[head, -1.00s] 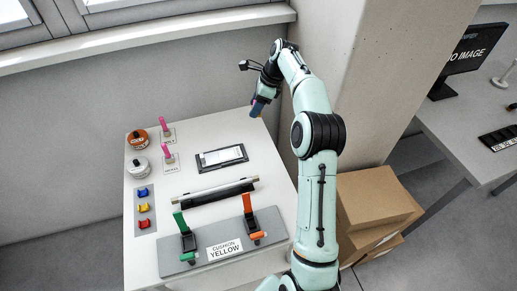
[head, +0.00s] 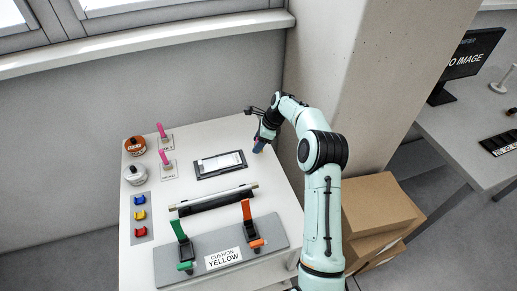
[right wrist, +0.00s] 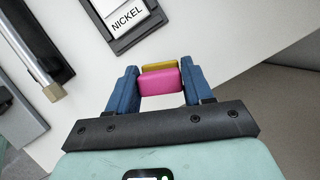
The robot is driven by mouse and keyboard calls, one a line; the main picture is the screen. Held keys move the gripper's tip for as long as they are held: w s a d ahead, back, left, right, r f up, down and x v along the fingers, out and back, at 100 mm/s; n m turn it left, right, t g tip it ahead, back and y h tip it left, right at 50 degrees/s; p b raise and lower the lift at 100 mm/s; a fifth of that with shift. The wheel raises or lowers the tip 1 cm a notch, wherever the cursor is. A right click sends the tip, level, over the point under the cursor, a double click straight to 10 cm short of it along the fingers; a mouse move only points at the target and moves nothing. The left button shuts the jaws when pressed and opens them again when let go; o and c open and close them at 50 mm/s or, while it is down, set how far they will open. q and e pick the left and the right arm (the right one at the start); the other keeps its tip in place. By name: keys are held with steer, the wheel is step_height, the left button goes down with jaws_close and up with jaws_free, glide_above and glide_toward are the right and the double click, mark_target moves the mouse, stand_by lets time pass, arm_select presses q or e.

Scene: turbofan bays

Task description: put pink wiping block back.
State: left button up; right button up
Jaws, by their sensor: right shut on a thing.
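The pink wiping block (right wrist: 158,83) is between the two blue fingers of my right gripper (right wrist: 160,84) in the right wrist view. The gripper is shut on it. A yellow-olive layer (right wrist: 160,67) shows along the block's far side; I cannot tell if it is part of the block. In the head view my right gripper (head: 261,146) is over the right rear part of the white table (head: 275,185), right of the framed plate. The block is barely visible there. I cannot tell whether the block touches the table. My left gripper is not in view.
A black-framed plate (head: 220,164) lies left of the gripper, with a dark bar and silver rod (head: 213,198) nearer. The grey clamp board (head: 222,250) is in front. Cardboard boxes (head: 375,205) stand right.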

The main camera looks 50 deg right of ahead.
steer(key=shift+s+f, duration=0.1)
steer(key=shift+f, duration=1.6)
steer(key=shift+f, duration=0.15)
steer(key=o, duration=0.9)
steer(key=shift+o, duration=0.2)
steer(key=v, duration=1.2)
steer(key=shift+r+p, duration=0.2)
steer(key=shift+p, duration=0.15)
steer(key=shift+f, duration=0.1)
